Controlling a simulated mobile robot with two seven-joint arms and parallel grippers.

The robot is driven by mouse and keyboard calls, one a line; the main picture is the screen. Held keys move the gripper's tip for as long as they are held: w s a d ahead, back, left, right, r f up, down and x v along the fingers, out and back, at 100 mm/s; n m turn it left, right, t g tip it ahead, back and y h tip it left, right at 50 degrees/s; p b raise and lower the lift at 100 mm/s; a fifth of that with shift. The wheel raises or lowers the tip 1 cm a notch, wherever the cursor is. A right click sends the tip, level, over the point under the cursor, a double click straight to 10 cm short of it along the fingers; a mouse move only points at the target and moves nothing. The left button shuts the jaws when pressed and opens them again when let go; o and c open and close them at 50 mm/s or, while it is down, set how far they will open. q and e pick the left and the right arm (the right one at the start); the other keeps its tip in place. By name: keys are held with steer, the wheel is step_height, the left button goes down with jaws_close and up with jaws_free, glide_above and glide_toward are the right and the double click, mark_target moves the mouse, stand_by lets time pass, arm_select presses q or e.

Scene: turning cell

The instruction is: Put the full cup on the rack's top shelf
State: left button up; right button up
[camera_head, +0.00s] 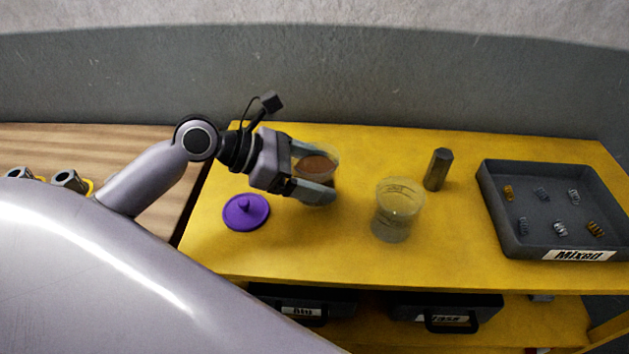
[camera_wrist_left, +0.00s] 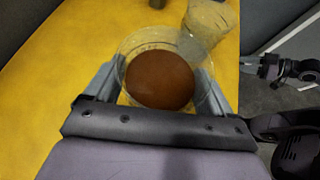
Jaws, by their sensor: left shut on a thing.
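The full cup (camera_head: 318,163) is clear with brown contents, and stands upright at the left part of the yellow table. My left gripper (camera_head: 314,174) is shut on this cup, one finger on each side. In the left wrist view the full cup (camera_wrist_left: 160,80) sits between both fingers of my left gripper (camera_wrist_left: 158,88), its brown contents seen from above. I cannot tell whether the cup's base touches the table. A second clear cup (camera_head: 398,210) with nothing brown in it stands to the right; it also shows in the left wrist view (camera_wrist_left: 208,22).
The yellow table (camera_head: 440,259) holds a purple lid (camera_head: 246,212), a dark hexagonal post (camera_head: 438,169) and a dark tray (camera_head: 487,217) marked "Mixed" with several springs. Dark bins (camera_head: 446,312) stand on the lower shelf. A wooden surface (camera_head: 90,140) lies to the left.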

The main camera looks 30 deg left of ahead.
arm_select(q)
steer(key=shift+f, duration=1.3)
steer(key=shift+f, duration=0.2)
steer(key=o, duration=0.9)
steer(key=shift+c, duration=0.2)
steer(key=shift+a+r, duration=0.1)
steer(key=shift+r, duration=0.15)
steer(key=v, duration=1.2)
